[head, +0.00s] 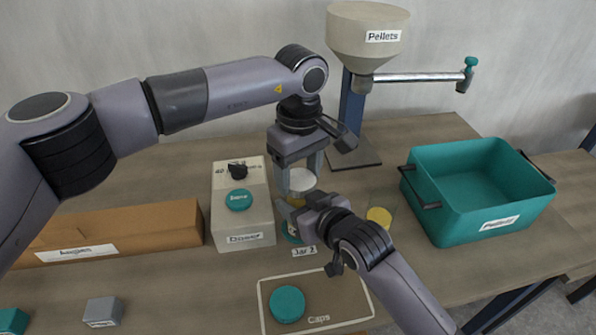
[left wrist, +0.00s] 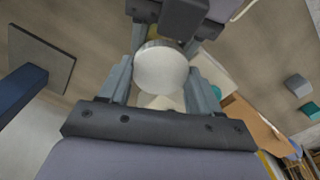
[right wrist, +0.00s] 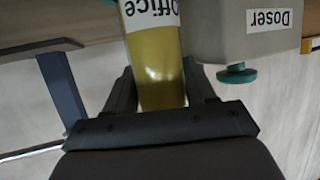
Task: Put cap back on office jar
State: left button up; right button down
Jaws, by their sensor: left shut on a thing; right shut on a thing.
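The office jar (right wrist: 157,75), a clear cylinder with yellow contents and an "Office" label, is between the fingers of my right gripper (right wrist: 160,92). In the head view, the right gripper (head: 290,207) is shut on its lower part. A white round cap (left wrist: 161,68) with a ribbed grey edge is between the fingers of my left gripper (left wrist: 162,85), which is shut on it. In the head view, the left gripper (head: 301,178) is directly above the right one, with the cap (head: 302,180) at the jar's top. I cannot tell whether the cap is seated on the rim.
A doser box (head: 243,232) stands left of the jar. A Caps mat (head: 350,300) with a teal cap (head: 287,304) is in front. A teal pellets bin (head: 455,215) stands right, a pellet hopper (head: 365,35) behind, and a brown box (head: 120,230) at left.

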pick_arm(q)
jog(key=m, duration=0.5)
jog(key=shift+s+d, duration=0.2)
jog(key=m, duration=0.5)
jog(key=shift+s+d, duration=0.1)
jog(key=o, duration=1)
jog(key=shift+w+r, duration=0.2)
jog(key=shift+r, duration=2.05)
jog(key=shift+c, duration=0.4)
